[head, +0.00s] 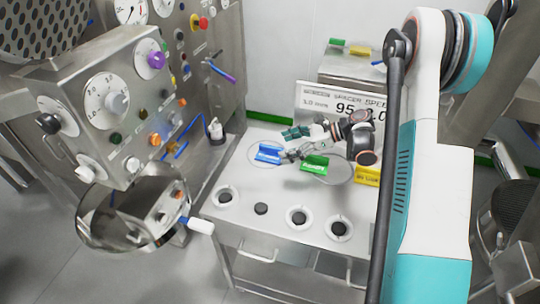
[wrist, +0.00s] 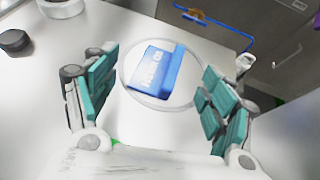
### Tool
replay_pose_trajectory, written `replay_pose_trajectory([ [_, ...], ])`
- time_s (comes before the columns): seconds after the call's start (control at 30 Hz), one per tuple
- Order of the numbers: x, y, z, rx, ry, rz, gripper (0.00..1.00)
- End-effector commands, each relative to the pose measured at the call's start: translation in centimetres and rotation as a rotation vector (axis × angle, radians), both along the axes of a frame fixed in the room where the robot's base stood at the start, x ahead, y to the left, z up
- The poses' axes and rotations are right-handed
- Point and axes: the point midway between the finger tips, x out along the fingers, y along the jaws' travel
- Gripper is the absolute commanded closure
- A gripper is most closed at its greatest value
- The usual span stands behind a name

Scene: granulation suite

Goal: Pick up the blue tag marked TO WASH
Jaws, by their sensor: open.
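The blue tag (head: 268,153) lies on the white table inside a thin ring, left of the green tag. In the wrist view the blue tag (wrist: 156,72) shows pale lettering that is too blurred to read. My gripper (head: 293,144) is beside the tag, to its right in the head view. In the wrist view my gripper (wrist: 152,98) has its teal-padded fingers wide apart, with the tag between and beyond them. Nothing is between the pads.
A green tag (head: 315,164) and a yellow tag (head: 367,176) lie to the right. Several round black-centred fittings (head: 299,217) line the table's front. A metal control panel (head: 110,100) stands at left. A sign (head: 318,98) stands behind my gripper.

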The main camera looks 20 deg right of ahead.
Motion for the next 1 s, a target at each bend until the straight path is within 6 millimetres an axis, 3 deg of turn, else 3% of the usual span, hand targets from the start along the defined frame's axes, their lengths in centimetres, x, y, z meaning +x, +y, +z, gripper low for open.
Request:
replay_pose_trajectory([
  [0.27,0.6,1.3,-1.0,0.000,0.000,0.001,0.24],
  [0.53,2.0,4.2,-2.9,0.001,0.000,0.000,0.24],
  [0.77,2.1,4.5,-2.8,0.001,0.000,-0.001,0.24],
  [0.8,2.1,4.5,-2.8,0.001,0.000,-0.001,0.26],
  [1.0,2.1,4.5,-2.8,0.001,-0.001,-0.001,0.66],
])
